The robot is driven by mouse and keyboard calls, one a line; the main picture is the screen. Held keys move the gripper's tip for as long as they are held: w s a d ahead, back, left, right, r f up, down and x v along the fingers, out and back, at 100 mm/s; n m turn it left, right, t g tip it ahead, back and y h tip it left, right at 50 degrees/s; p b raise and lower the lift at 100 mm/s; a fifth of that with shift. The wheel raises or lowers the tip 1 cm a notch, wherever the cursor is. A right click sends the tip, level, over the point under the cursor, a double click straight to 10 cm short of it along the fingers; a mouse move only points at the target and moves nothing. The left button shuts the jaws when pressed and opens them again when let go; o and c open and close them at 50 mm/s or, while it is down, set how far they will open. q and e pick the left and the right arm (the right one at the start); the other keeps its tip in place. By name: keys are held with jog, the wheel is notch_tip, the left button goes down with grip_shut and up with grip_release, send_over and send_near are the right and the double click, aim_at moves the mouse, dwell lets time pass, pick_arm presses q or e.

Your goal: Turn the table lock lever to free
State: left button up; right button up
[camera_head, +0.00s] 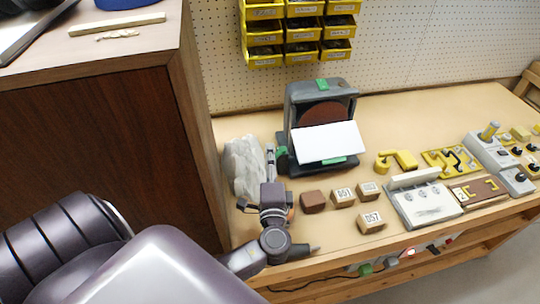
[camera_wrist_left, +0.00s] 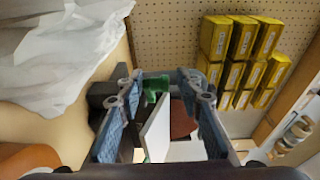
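A grey disc sander (camera_head: 290,110) with a dark red disc and a tilted white table (camera_head: 325,143) stands on the bench. My left gripper (camera_head: 270,152) is just left of the sander, fingers pointing toward the back. In the left wrist view its fingers (camera_wrist_left: 163,85) are apart, with the green part and the table's edge appearing between them. Contact cannot be told. My right gripper is not in view.
A crumpled whitish bag (camera_head: 243,165) lies left of my gripper, beside a tall wooden cabinet (camera_head: 110,130). A brown block (camera_head: 313,201) and several labelled wooden blocks (camera_head: 370,222) are to the right. Yellow bins (camera_head: 265,32) hang on the pegboard behind.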

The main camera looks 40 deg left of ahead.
pick_arm(q)
jog(key=v, duration=1.1)
jog(key=shift+s+r, duration=0.1)
jog(key=shift+r, duration=0.1)
